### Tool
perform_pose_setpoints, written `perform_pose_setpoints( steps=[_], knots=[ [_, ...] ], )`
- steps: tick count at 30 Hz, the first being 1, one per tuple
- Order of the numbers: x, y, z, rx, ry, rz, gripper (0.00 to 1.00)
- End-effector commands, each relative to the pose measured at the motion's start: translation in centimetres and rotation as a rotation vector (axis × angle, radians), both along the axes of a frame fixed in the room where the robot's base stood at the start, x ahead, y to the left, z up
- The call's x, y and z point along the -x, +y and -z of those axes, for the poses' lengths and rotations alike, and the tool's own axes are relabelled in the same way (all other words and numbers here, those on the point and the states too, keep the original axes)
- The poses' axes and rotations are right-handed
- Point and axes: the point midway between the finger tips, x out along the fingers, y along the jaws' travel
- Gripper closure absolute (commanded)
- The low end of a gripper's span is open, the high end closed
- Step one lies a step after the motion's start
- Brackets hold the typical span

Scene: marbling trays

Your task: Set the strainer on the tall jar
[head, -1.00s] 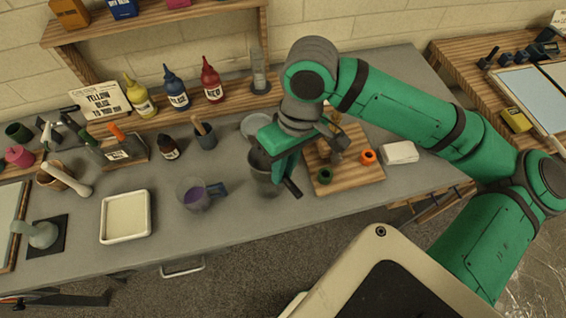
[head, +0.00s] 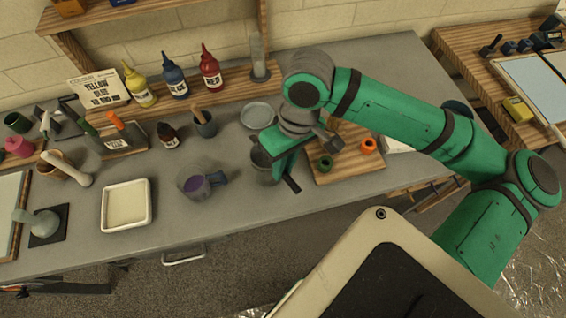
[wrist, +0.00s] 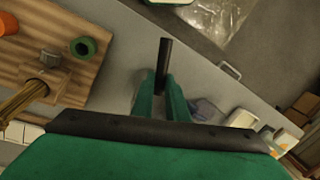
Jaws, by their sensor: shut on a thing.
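My gripper (head: 287,168) is shut on a thin dark handle, which I take to be the strainer's handle (head: 292,184). In the wrist view the handle (wrist: 165,58) sticks out between my green fingers (wrist: 162,100). The strainer's bowl cannot be made out clearly. A grey, tall-sided vessel, apparently the tall jar (head: 262,170), stands upright just left of my gripper, which partly hides it. I cannot tell whether the strainer touches its rim.
A jug of purple liquid (head: 197,187) and a white tray (head: 106,206) stand left. A pale round dish (head: 257,115) lies behind the jar. A wooden board (head: 352,170) with green and orange rings is at right. Paint bottles line the back.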

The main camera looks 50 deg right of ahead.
Motion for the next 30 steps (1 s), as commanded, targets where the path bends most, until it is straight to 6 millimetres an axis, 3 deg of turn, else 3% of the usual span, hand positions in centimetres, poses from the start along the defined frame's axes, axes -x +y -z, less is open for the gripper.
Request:
perform_pose_setpoints(
  steps=[6, 7, 9, 20, 25, 30],
  knots=[
    [0.0, 0.0, 0.0, 0.0, 0.0, 0.0, 1.0],
    [0.0, 0.0, 0.0, 0.0, 0.0, 0.0, 0.82],
    [0.0, 0.0, 0.0, 0.0, 0.0, 0.0, 0.65],
    [0.0, -0.1, -0.3, 0.001, -0.001, 0.0, 0.65],
    [0.0, -0.5, -2.2, 0.004, -0.001, -0.001, 0.65],
    [0.1, -1.1, -5.4, 0.004, 0.0, 0.0, 0.65]
  ],
)
